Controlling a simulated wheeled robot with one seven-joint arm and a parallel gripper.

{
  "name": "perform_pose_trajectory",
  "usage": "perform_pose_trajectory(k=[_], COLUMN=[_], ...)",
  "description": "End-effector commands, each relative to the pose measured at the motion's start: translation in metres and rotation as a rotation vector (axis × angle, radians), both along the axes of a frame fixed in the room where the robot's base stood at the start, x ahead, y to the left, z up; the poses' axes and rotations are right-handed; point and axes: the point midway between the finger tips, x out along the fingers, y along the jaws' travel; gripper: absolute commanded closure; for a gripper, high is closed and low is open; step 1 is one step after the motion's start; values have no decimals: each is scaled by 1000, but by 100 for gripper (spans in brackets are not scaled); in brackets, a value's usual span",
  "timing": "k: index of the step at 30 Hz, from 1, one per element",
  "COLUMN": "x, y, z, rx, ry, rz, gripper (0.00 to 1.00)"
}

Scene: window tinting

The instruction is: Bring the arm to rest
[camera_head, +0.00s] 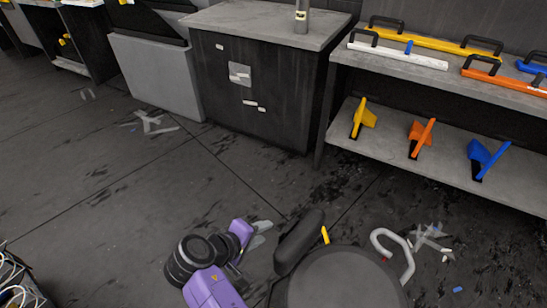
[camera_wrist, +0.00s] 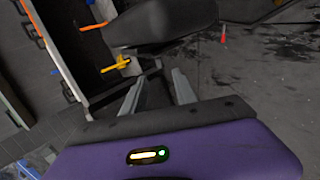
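My gripper (camera_head: 266,232) is low in the camera_head view, at the end of my purple arm, above the dark floor. Its two grey fingers stand apart. In the wrist view my gripper (camera_wrist: 157,85) also shows a gap between the fingers, and I see nothing held in it. The arm is bent, and part of it is cut off by the bottom edge of the camera_head view.
A shelf unit (camera_head: 440,172) on the right holds yellow, orange and blue tools (camera_head: 421,138). A dark cabinet (camera_head: 255,90) with a grey top stands at the back. A wire basket (camera_head: 18,285) is at lower left. Open floor (camera_head: 90,190) lies left of the arm.

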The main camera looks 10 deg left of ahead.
Motion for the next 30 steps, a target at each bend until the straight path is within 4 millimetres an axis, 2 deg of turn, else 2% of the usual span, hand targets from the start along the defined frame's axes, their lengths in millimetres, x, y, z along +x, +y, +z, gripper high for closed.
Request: perform_pose_trajectory(k=[4, 7, 9, 13, 15, 17, 20, 23, 26, 30], x=[1, 7, 15, 29, 29, 27, 20, 9, -8, -38], y=[1, 10, 25, 64, 77, 80, 76, 62, 38, -4], z=[0, 1, 5, 26, 30, 32, 33, 34, 37, 49], rx=[4, 34, 87, 248, 335, 408, 527, 637, 749, 894], ry=[-4, -26, -55, -135, -170, -198, -240, -281, -324, -387], rz=[0, 29, 68, 169, 222, 260, 309, 343, 362, 365], gripper=[65, 65, 65, 65, 65, 65, 65, 65, 65, 65])
